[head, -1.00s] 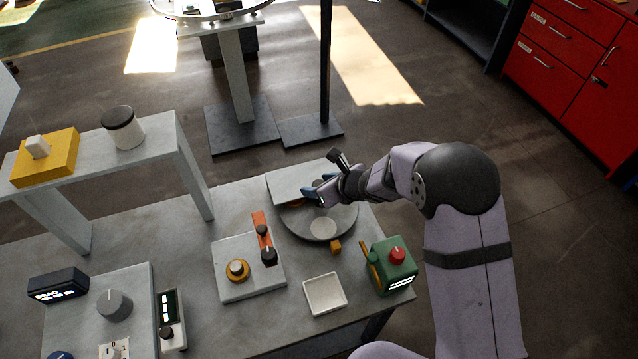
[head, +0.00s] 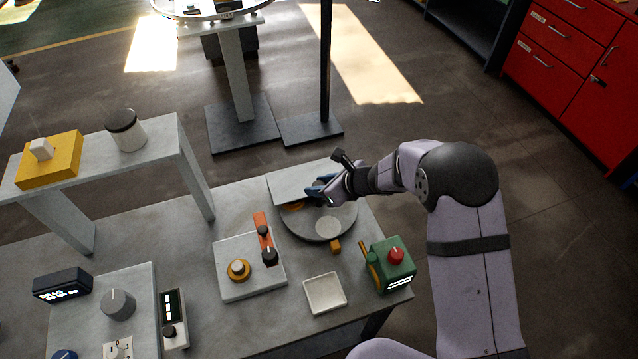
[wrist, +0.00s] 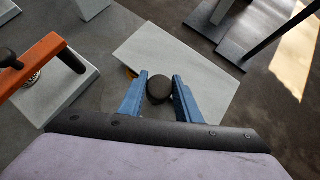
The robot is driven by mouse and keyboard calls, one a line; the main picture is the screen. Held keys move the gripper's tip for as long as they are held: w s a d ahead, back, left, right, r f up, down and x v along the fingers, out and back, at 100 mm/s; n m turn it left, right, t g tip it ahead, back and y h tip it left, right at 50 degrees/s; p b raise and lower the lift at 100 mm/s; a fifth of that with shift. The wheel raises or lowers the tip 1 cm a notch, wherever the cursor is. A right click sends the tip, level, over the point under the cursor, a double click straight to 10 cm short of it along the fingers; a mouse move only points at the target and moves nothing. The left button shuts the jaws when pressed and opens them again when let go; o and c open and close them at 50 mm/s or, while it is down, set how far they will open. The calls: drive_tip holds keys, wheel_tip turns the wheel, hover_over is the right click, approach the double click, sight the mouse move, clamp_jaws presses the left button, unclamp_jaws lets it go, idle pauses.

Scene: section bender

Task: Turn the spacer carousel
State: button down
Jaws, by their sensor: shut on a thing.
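The spacer carousel (head: 312,231) is a round grey disc on the bench, with a lighter round spot near its front and a small orange block (head: 335,245) at its front edge. A light grey plate (head: 287,187) covers its back part. My gripper (head: 318,190) is over the carousel near the plate's edge. In the wrist view, the blue fingers of my gripper (wrist: 160,98) are on either side of a dark round knob (wrist: 159,88) and shut on it. The carousel's disc is mostly hidden by my gripper in the wrist view.
A white base (head: 248,280) with an orange lever (head: 261,228) stands left of the carousel. A white square tray (head: 325,293) lies in front. A green box (head: 391,266) with a red button is at the right bench edge. A raised shelf (head: 165,135) is at left.

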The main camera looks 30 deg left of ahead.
drive_tip(key=c, duration=1.3)
unclamp_jaws()
drive_tip(key=b+v, duration=0.2)
drive_tip(key=v, duration=0.5)
drive_tip(key=shift+r, duration=0.15)
drive_tip(key=shift+d, duration=0.15)
